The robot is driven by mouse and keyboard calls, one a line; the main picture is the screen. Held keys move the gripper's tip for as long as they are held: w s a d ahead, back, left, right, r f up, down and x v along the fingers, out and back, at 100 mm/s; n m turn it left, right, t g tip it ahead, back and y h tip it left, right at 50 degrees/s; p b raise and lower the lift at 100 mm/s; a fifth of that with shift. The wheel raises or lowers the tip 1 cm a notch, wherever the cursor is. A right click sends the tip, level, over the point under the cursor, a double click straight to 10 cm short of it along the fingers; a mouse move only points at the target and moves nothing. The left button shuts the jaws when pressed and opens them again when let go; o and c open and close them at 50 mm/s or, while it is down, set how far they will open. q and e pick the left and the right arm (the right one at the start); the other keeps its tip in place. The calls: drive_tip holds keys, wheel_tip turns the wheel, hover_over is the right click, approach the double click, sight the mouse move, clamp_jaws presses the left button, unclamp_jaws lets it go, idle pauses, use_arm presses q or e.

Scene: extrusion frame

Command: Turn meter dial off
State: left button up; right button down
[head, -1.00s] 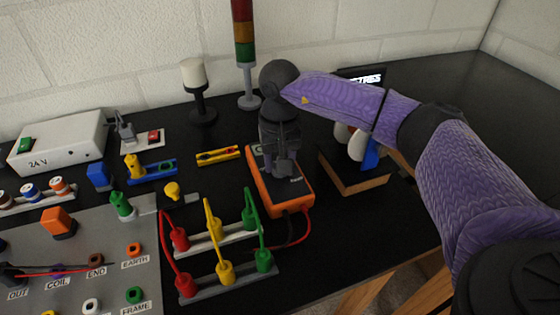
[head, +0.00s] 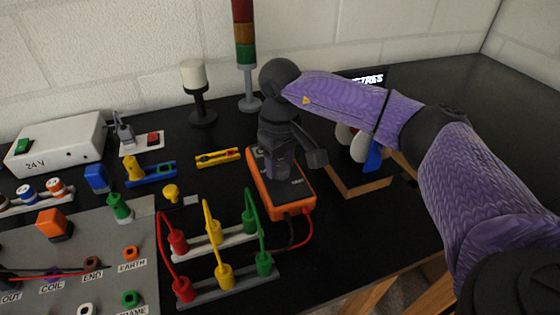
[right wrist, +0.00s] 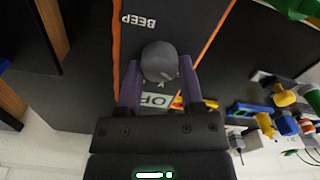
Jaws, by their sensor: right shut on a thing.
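The orange meter (head: 306,203) with a black face lies on the black bench in the middle of the head view. My right gripper (head: 280,172) is over its face, pointing down. In the right wrist view, the two purple fingers of the right gripper (right wrist: 158,85) are on either side of the grey round dial (right wrist: 160,62) and shut on it. The label "BEEP" (right wrist: 138,19) and part of an "OFF" label (right wrist: 155,100) show on the meter face. In the head view, the gripper hides the dial. My left gripper is not in view.
Red, yellow and green plug leads (head: 222,232) stand just left of the meter. A wooden-edged tray (head: 362,190) is close on its right. A stack light (head: 245,55) and a white lamp (head: 195,78) stand behind. The bench is clear at the far right.

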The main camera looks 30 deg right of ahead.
sight(280, 166)
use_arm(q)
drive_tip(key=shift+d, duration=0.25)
use_arm(e)
drive_tip(key=shift+c, duration=1.1)
unclamp_jaws()
drive_tip(key=shift+r, duration=0.15)
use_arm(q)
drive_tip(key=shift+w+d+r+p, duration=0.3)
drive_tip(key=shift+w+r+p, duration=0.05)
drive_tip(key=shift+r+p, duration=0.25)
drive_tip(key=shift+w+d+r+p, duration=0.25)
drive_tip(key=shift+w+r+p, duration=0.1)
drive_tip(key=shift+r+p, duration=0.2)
use_arm(e)
wheel_tip(280, 166, up, 10)
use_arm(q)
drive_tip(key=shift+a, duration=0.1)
